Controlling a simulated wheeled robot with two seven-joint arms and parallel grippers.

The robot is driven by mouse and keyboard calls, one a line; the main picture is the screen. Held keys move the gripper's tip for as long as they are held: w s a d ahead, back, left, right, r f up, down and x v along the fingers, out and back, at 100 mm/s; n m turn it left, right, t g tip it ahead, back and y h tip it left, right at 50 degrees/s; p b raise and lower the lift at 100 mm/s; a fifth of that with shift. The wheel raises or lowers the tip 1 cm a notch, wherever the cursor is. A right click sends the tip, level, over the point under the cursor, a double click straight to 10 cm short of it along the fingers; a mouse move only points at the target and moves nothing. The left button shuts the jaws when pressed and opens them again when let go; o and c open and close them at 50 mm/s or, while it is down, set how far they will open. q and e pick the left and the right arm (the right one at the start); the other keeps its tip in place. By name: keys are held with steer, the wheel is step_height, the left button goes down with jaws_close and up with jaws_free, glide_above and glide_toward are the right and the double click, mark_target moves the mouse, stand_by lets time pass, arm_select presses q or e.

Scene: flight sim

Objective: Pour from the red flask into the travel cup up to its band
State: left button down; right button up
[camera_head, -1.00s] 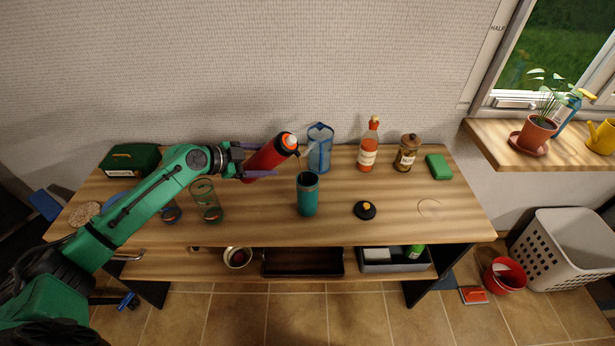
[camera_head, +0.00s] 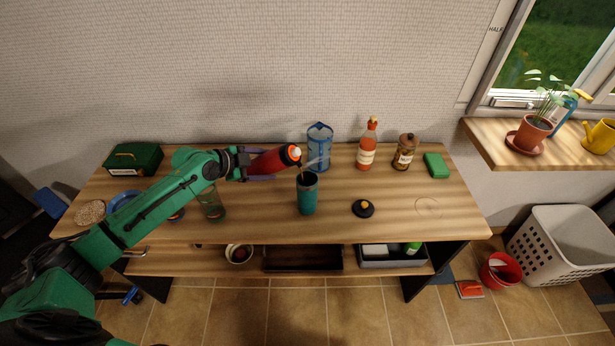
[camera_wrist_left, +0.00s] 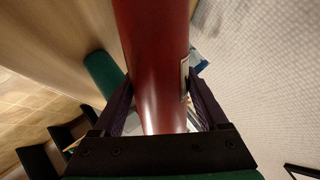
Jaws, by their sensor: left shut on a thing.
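The red flask (camera_head: 270,162) is held above the table, tipped almost level, with its orange and white mouth end pointing right. My left gripper (camera_head: 262,164) is shut around its body; the left wrist view also shows the flask (camera_wrist_left: 155,60) between both fingers. The teal travel cup (camera_head: 307,197) stands upright on the table, just below and slightly right of the flask's mouth. A thin brownish streak shows between the mouth and the cup's opening. The level inside the cup and its band cannot be made out. My right gripper is not in view.
A blue clear pitcher (camera_head: 320,150) stands close behind the cup. A black lid (camera_head: 363,208) lies to its right. A sauce bottle (camera_head: 367,145), a jar (camera_head: 404,152) and a green block (camera_head: 436,165) stand at back right. A clear glass (camera_head: 211,203) is beneath my arm. The front right tabletop is clear.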

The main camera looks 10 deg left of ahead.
mark_target(261, 156)
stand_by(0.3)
arm_select(q)
steer(key=shift+r+p, duration=0.1)
steer(key=shift+p, duration=0.35)
steer(key=shift+r+m+y, duration=0.1)
steer(key=shift+m+y, duration=0.2)
steer(key=shift+r+p, duration=0.15)
steer(key=shift+p, duration=0.4)
steer(key=shift+a+r+y+p, duration=0.1)
steer(key=shift+r+y+p, duration=0.35)
steer(key=shift+p, duration=0.3)
steer(key=shift+r+m+y+p, duration=0.35)
steer(key=shift+m, duration=0.05)
stand_by(1.3)
steer(key=shift+r+y, duration=0.3)
steer(key=shift+r, duration=0.05)
stand_by(2.0)
steer(key=shift+d+m, duration=0.2)
steer(key=shift+m, duration=0.1)
stand_by(1.3)
